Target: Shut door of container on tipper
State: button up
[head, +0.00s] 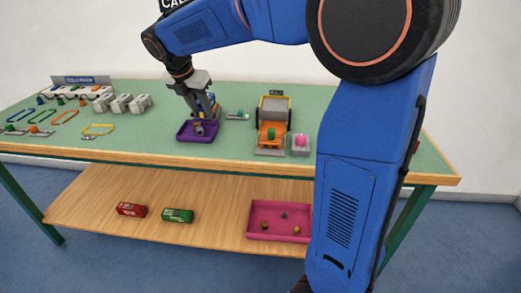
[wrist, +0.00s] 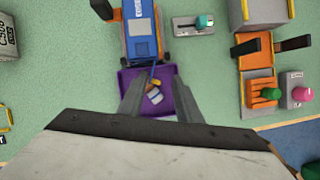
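A blue box-shaped container (wrist: 142,38) with a white label shows at the top of the wrist view, beside a purple tray (wrist: 126,77). I take it for the container on the tipper; whether its door is open I cannot tell. In the head view my gripper hides most of it. My gripper (wrist: 156,88) points down over the purple tray, its two fingers apart with nothing seen held between them. It also shows in the head view (head: 203,117). Small white, blue and orange items (wrist: 154,94) lie in the tray, below and between the fingers.
Right of the tray stands an orange ramp-like unit (head: 270,133) with a grey and yellow bin (head: 273,108). A pink knob (head: 301,140) sits beside it. Grey blocks (head: 120,104) stand to the left. A magenta tray (head: 260,232) lies on the lower shelf.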

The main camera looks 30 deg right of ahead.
jog(key=shift+s+d+n, duration=0.15)
jog(key=shift+n, duration=0.35)
jog(key=shift+r, duration=0.25)
jog(key=s+v, duration=0.1)
jog(key=v, duration=1.6)
jog(key=s+d+f+m, duration=0.5)
jog(key=s+f+m, duration=0.3)
jog(key=s+f, duration=0.1)
jog(key=s+d+f+m+t+y, duration=0.1)
jog(key=s+d+f+m, duration=0.5)
jog(key=s, duration=0.6)
notch_tip(320, 180, down, 3)
jog(key=shift+s+r+m, duration=0.1)
jog(key=shift+s+m, duration=0.2)
jog(key=shift+m, duration=0.9)
jog(key=shift+w, duration=0.1)
